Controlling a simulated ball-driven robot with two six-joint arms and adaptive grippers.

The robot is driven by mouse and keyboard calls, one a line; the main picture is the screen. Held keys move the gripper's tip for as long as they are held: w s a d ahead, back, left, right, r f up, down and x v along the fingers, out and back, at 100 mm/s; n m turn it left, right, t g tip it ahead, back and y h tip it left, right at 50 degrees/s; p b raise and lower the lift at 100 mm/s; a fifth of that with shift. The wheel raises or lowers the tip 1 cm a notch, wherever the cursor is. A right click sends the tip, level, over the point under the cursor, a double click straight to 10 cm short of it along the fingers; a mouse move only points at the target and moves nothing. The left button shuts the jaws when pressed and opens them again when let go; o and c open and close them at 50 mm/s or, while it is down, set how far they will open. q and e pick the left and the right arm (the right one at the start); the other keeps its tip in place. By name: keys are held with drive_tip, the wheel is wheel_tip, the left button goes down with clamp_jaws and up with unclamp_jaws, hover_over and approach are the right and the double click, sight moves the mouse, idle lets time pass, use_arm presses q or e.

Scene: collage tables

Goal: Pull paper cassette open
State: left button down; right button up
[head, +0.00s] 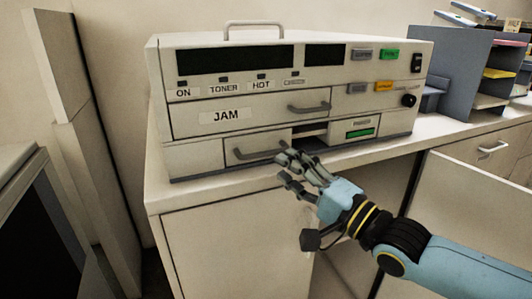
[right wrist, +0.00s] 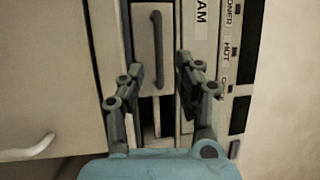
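The paper cassette (head: 240,146) is the low pale drawer front on the left of the copier's base, with a grey bar handle (head: 268,154). I cannot tell whether it stands out from the body. My right gripper (head: 283,160) is in front of the handle's right end, fingers spread. In the right wrist view the open gripper (right wrist: 160,68) has one finger on each side of the cassette front (right wrist: 143,25), near one end of the handle (right wrist: 157,45). Nothing is held, and contact is not clear. My left gripper is not in view.
The cream copier (head: 185,130) has a JAM drawer with its own handle (head: 310,107) just above. A dark slot lies right of the cassette. The counter (head: 160,198) ends close in front. A grey paper organiser (head: 463,70) stands at the right.

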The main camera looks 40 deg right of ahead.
sight(266, 155)
drive_tip(key=x, duration=0.6)
drive_tip(key=shift+w, duration=0.4)
drive_tip(key=shift+a, duration=0.1)
drive_tip(key=shift+f, duration=0.1)
clamp_jaws()
